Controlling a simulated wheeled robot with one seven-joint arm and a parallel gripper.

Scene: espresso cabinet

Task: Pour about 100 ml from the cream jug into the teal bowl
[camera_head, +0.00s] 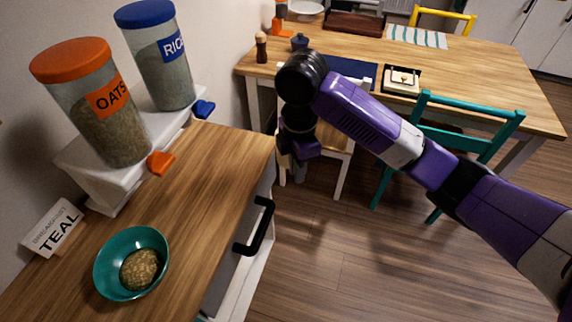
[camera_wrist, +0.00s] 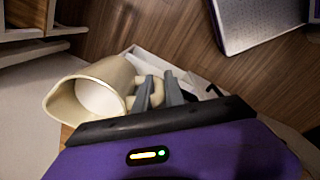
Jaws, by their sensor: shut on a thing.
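The cream jug (camera_wrist: 117,73) shows in the wrist view, left of the middle, with its wide mouth and spout toward the left and pale white inside. My gripper (camera_wrist: 158,92) has its grey fingers shut on the jug's handle at its right side. In the head view my gripper (camera_head: 300,150) hangs over the floor, right of the counter; its fingers and the jug are not clear there. The teal bowl (camera_head: 106,268) stands on the wooden counter at the lower left, with a mound of oat-like grains in it. The bowl is well apart from my gripper.
A card reading TEAL (camera_head: 53,228) stands behind the bowl. An oats jar (camera_head: 95,110) and a rice jar (camera_head: 160,60) stand on a white shelf (camera_head: 110,180). A black drawer handle (camera_head: 262,228) juts out at the counter's front. The counter right of the bowl is clear.

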